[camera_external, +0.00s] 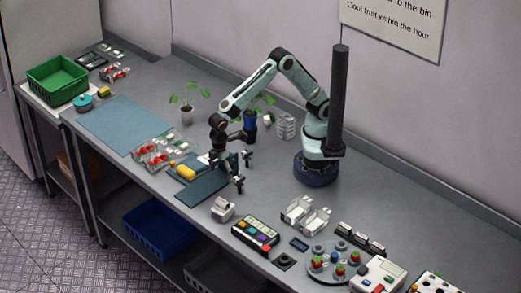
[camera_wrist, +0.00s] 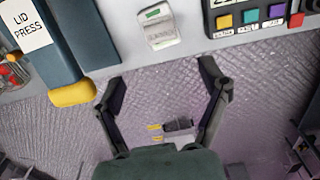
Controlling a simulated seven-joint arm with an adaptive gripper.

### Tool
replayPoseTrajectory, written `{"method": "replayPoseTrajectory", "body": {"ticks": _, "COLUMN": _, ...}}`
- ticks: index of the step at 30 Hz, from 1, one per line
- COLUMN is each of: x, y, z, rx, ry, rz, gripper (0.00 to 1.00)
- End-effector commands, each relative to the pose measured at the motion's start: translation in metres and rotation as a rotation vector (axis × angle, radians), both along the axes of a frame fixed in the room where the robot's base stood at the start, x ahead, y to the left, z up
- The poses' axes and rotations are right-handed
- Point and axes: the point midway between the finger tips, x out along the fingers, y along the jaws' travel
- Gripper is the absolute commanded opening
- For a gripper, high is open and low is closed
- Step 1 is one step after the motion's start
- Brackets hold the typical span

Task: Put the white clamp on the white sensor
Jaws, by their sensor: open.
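My gripper (camera_external: 243,170) is open and empty above the front part of the bench, close to the dark blue lid press. Its spread fingers also show in the wrist view (camera_wrist: 161,82), with floor visible between them. A small white device (camera_external: 222,208) stands near the front edge, below the gripper in the picture. In the wrist view this white device (camera_wrist: 160,28) has a green patch and lies beyond the fingertips, apart from them. White bracket-like pieces (camera_external: 297,212) stand further right. I cannot tell for sure which white thing is the clamp and which the sensor.
The lid press with its yellow handle (camera_wrist: 72,93) is left of the white device. A panel with coloured buttons (camera_external: 256,234) is to its right. A round tray (camera_external: 323,275) with berries lies further right. Potted plants (camera_external: 187,115) stand behind. A blue mat (camera_external: 122,122) is clear.

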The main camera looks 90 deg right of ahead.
Motion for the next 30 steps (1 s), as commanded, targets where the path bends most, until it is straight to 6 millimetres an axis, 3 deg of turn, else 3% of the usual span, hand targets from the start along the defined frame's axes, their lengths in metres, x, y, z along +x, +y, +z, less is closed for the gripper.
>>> {"method": "replayPoseTrajectory", "body": {"ticks": 4, "x": -0.002, "y": -0.012, "z": 0.009, "rx": 0.003, "ry": 0.0, "rz": -0.027, "gripper": 0.75}}
{"method": "replayPoseTrajectory", "body": {"ticks": 8, "x": -0.021, "y": -0.062, "z": 0.044, "rx": 0.016, "ry": 0.002, "rz": -0.144, "gripper": 0.75}}
{"method": "replayPoseTrajectory", "body": {"ticks": 12, "x": -0.075, "y": -0.135, "z": 0.08, "rx": 0.034, "ry": 0.012, "rz": -0.337, "gripper": 0.75}}
{"method": "replayPoseTrajectory", "body": {"ticks": 16, "x": -0.136, "y": -0.18, "z": 0.091, "rx": 0.047, "ry": 0.021, "rz": -0.503, "gripper": 0.75}}
{"method": "replayPoseTrajectory", "body": {"ticks": 18, "x": -0.164, "y": -0.193, "z": 0.089, "rx": 0.051, "ry": 0.024, "rz": -0.572, "gripper": 0.75}}
{"method": "replayPoseTrajectory", "body": {"ticks": 22, "x": -0.198, "y": -0.204, "z": 0.083, "rx": 0.057, "ry": 0.03, "rz": -0.653, "gripper": 0.75}}
{"method": "replayPoseTrajectory", "body": {"ticks": 30, "x": -0.21, "y": -0.207, "z": 0.079, "rx": 0.059, "ry": 0.034, "rz": -0.682, "gripper": 0.75}}
